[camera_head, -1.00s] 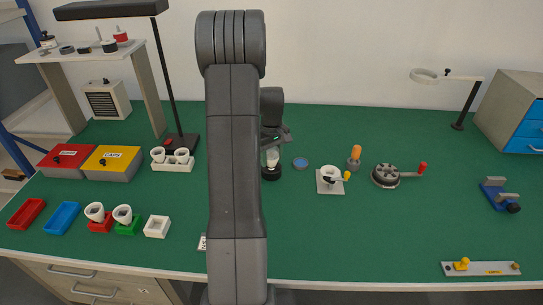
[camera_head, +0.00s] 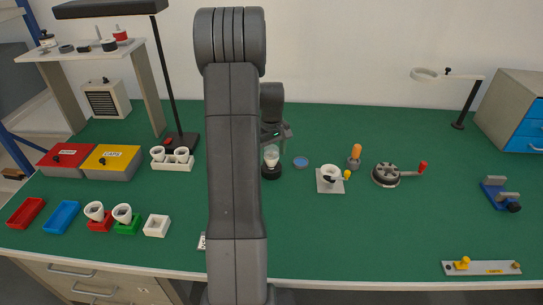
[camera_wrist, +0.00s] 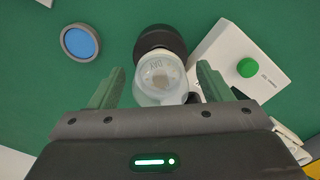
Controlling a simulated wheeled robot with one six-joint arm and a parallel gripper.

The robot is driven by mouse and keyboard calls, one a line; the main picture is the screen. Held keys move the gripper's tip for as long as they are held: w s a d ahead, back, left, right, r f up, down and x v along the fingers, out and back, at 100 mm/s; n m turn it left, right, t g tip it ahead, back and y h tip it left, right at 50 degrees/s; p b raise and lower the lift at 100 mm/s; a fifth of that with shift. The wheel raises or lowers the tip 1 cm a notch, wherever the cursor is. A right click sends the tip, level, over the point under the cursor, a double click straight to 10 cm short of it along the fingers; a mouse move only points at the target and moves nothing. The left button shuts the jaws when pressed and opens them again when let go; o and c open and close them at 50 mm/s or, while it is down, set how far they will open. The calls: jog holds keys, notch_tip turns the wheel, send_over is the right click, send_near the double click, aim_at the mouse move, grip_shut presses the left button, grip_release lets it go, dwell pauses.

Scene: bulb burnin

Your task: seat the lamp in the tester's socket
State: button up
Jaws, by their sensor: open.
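The lamp (camera_head: 271,155), a clear bulb with a pale inside, stands upright on a round black holder (camera_head: 271,173) just right of my arm. In the wrist view the lamp (camera_wrist: 162,82) is seen from above with marking on its top, overlapping the black holder (camera_wrist: 158,38). I cannot tell how deep it sits. My gripper (camera_wrist: 160,70) is open, its two fingers on either side of the lamp, with gaps visible. In the head view my gripper (camera_head: 278,134) is just above the lamp. A white box with a green button (camera_wrist: 240,65) is beside the holder.
A blue round dish (camera_head: 301,162) lies to the right of the holder. Further right are a white plate with a cup (camera_head: 330,180), an orange-handled tool (camera_head: 355,155) and a crank fixture (camera_head: 387,175). A white rack (camera_head: 173,161) stands left.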

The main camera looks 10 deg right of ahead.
notch_tip(320, 180, up, 13)
jog(key=shift+f, duration=0.2)
jog(key=shift+f, duration=0.1)
notch_tip(320, 180, down, 14)
jog(key=shift+r, duration=0.35)
dwell(0.3)
jog(key=shift+s, duration=0.1)
